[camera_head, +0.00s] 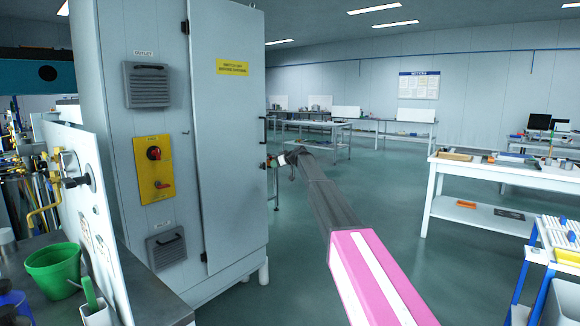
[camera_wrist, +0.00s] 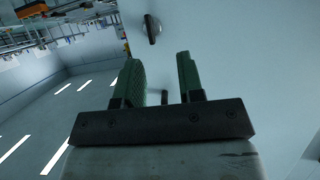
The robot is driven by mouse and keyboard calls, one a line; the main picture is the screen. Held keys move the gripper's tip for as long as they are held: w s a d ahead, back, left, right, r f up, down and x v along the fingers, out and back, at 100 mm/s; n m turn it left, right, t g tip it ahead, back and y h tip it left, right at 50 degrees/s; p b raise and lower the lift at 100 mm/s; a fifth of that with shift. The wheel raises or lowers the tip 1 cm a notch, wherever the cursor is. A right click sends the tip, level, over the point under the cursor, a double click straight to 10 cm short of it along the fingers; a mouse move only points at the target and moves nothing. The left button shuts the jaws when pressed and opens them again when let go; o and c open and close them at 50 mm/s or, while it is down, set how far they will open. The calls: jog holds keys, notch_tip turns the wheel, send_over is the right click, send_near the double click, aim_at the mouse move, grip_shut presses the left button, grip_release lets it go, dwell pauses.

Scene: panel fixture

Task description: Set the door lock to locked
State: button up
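The door (camera_head: 227,130) is the tall grey front panel of a cabinet, and it looks shut. A small dark fitting, probably the door lock (camera_head: 264,166), sits at its right edge below a black bar handle (camera_head: 266,130). My gripper (camera_head: 279,159) is close to the door's right edge. In the wrist view my gripper (camera_wrist: 160,72) has green fingers spread apart, with nothing clearly held between them.
A bench with a green bucket (camera_head: 54,268) stands at the lower left.

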aim_at(263, 166)
jog(key=w+r+x, duration=0.1)
jog(key=x, duration=0.9)
jog(key=shift+w+d, duration=0.2)
jog(key=shift+w, duration=0.2)
jog(key=shift+r, duration=0.1)
grip_shut()
